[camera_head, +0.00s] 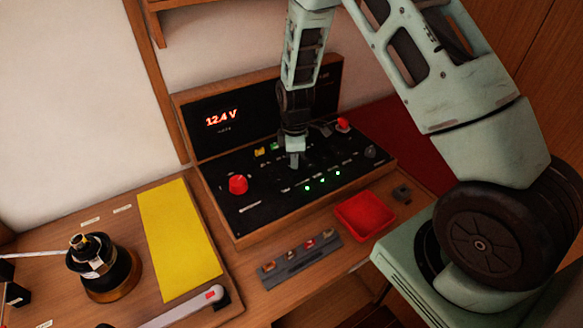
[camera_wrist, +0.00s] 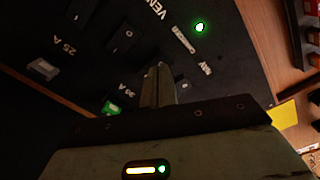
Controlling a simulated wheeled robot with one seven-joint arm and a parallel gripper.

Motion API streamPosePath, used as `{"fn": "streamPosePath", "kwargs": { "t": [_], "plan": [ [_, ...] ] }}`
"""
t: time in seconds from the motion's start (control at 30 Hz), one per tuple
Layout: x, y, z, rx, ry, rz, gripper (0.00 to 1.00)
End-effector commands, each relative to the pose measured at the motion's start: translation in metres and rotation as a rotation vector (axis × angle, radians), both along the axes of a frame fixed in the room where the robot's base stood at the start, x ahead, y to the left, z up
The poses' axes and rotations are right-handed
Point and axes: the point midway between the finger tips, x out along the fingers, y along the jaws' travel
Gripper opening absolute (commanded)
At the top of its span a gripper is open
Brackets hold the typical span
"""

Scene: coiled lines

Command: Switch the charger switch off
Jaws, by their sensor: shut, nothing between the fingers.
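The black control panel (camera_head: 265,205) in its wooden frame carries the switches, knobs and labels. I cannot read a charger label in either view, so I cannot tell which switch is the charger switch. My gripper (camera_head: 294,160) points down over the middle of the panel, its fingers together and empty. In the wrist view, the closed fingers (camera_wrist: 159,75) are close to the panel beside a black rocker switch (camera_wrist: 123,38). A green light (camera_wrist: 199,27) glows to the right of that switch. Whether the fingertips touch the panel is unclear.
The upright display (camera_head: 221,118) reads 12.4 V. A red knob (camera_head: 238,184) stands at the panel's left and another (camera_head: 343,124) at its back right. A red tray (camera_head: 364,213), a grey holder with small parts (camera_head: 300,258) and a yellow sheet (camera_head: 178,238) lie around the panel.

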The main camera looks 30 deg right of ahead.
Motion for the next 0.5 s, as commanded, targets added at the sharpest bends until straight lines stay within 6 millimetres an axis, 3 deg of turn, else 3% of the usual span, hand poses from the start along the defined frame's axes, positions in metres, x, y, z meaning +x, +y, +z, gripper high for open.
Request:
{"fn": "streamPosePath", "kwargs": {
  "t": [0.5],
  "plan": [
    [-0.0001,-0.0001,-0.0060,0.000,0.000,0.000,0.00]
  ]
}}
